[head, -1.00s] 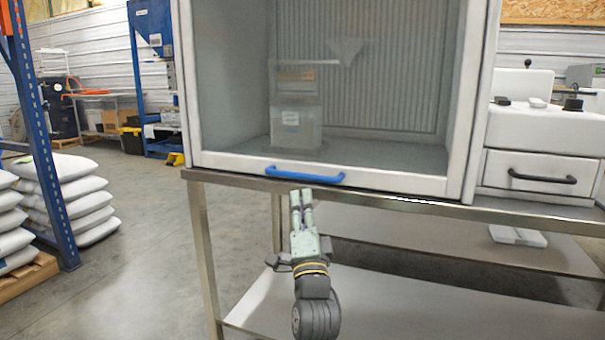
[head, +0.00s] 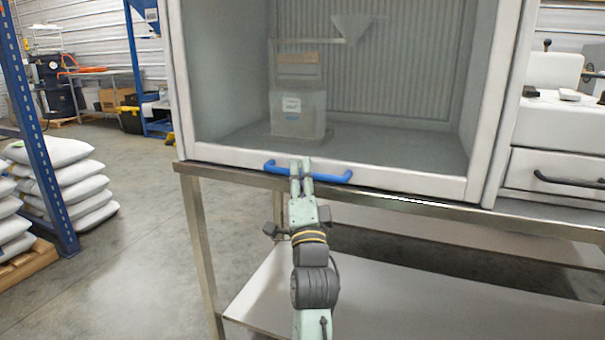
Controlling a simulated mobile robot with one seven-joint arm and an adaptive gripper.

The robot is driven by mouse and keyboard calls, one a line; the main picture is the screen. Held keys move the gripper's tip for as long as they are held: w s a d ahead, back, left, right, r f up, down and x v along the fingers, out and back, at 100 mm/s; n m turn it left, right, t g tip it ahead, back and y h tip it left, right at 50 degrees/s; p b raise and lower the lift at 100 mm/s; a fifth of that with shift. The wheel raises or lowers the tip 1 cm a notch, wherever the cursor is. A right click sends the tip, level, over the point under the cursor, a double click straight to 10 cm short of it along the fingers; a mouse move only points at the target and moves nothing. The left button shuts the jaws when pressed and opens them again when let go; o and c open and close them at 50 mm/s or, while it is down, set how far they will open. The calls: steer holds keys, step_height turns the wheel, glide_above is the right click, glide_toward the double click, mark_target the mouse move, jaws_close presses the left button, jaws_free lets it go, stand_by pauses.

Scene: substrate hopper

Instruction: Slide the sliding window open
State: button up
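The sliding window (head: 318,90) is the clear front pane of a white cabinet, with a pale bottom rail (head: 400,182). It is down, with its rail at the cabinet's bottom edge. A blue bar handle (head: 334,178) is fixed on that rail. My gripper (head: 301,166) is at the handle's middle, its fingertips overlapping the bar in the picture. The two fingers look close together with a narrow gap. Whether they touch or grip the handle cannot be told. Behind the pane a hopper device (head: 298,105) stands inside the cabinet.
The cabinet stands on a metal table (head: 420,208) with a lower shelf (head: 400,300). A white drawer unit (head: 565,175) with a black handle stands to the right. White sacks (head: 62,180) and a blue rack post (head: 42,170) are at left. The floor between is clear.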

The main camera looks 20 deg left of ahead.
jaws_close()
stand_by(0.4)
